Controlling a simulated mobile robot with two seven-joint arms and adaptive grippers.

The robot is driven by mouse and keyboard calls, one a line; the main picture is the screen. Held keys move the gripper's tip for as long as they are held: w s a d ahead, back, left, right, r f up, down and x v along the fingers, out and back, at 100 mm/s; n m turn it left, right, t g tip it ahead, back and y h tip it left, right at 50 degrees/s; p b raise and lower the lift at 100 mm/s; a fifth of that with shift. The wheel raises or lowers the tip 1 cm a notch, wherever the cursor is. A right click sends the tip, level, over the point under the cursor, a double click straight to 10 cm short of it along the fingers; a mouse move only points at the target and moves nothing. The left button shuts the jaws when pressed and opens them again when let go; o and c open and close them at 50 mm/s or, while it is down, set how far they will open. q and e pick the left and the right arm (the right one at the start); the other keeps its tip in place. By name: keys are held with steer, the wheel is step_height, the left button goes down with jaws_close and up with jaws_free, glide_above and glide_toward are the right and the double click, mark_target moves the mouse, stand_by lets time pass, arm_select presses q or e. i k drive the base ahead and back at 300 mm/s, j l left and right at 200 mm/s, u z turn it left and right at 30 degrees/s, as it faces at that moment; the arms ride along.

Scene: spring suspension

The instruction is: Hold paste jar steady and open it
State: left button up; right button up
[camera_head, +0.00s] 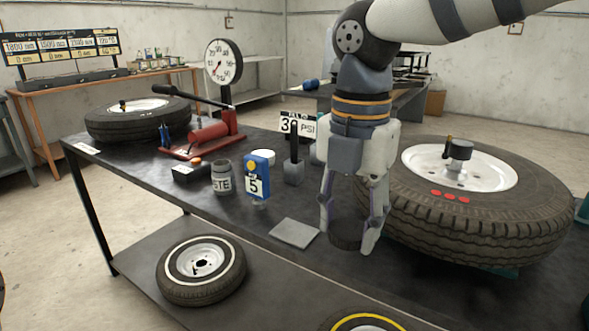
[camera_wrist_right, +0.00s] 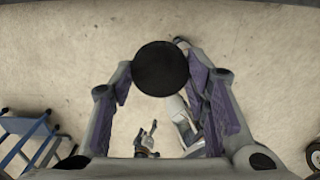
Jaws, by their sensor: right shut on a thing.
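The grey paste jar (camera_head: 221,180), with part of its lettering showing, stands upright on the dark workbench in the head view. No gripper touches it. Its rim looks dark, but I cannot tell whether its top is open. My right gripper (camera_head: 347,238) points down near the bench's front edge, to the right of the jar. It is shut on a dark round disc, which looks like a lid; the disc (camera_wrist_right: 160,68) sits between its fingers in the right wrist view. A small pronged shape (camera_wrist_right: 147,140) there may be my left gripper; its state is unclear.
On the bench (camera_head: 150,180), a blue box marked 5 (camera_head: 257,176) stands right of the jar, and a dark box with an orange top (camera_head: 190,170) left of it. A flat grey plate (camera_head: 295,233) lies near the front. A large tire (camera_head: 480,215) fills the right.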

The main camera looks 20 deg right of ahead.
mark_target(223, 174)
steer(key=i, duration=0.95)
